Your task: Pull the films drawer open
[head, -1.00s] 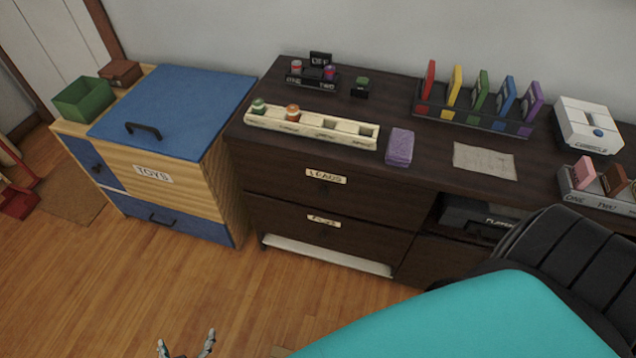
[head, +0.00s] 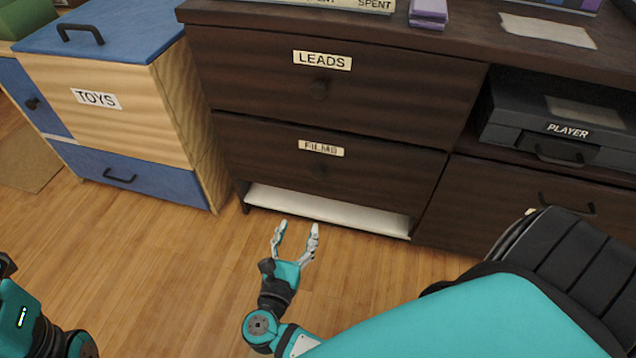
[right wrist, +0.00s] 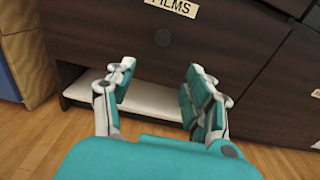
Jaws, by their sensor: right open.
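The leads drawer (head: 240,75) is shut above. A white shelf (head: 325,210) lies under the films drawer. The toys cabinet (head: 130,130) stands to the left, and a player (head: 560,115) sits in a niche to the right. The wood floor (head: 170,265) in front is free.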

